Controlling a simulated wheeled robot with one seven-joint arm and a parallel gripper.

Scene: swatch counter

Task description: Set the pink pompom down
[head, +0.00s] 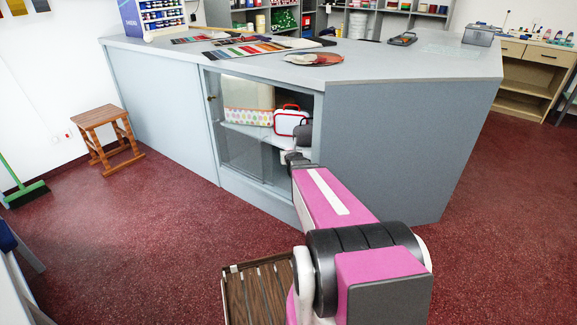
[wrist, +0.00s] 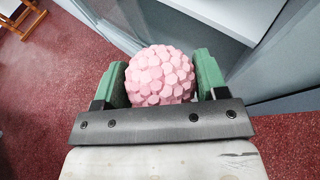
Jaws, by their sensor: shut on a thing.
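The pink pompom (wrist: 160,76) is a round, bumpy ball held between the two green fingers of my gripper (wrist: 161,80) in the wrist view. The fingers touch it on its left and right sides. It is off the floor, close to the grey counter's front. In the head view my pink arm reaches toward the open part of the counter's glass-fronted cabinet (head: 262,180). My gripper and the pompom cannot be made out clearly there.
The cabinet shelf holds a dotted box (head: 248,116) and a red-and-white case (head: 290,122). The grey counter top (head: 400,66) carries swatches and a round plate (head: 314,59). A wooden stool (head: 103,133) stands at left. The red floor (head: 150,225) is mostly clear.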

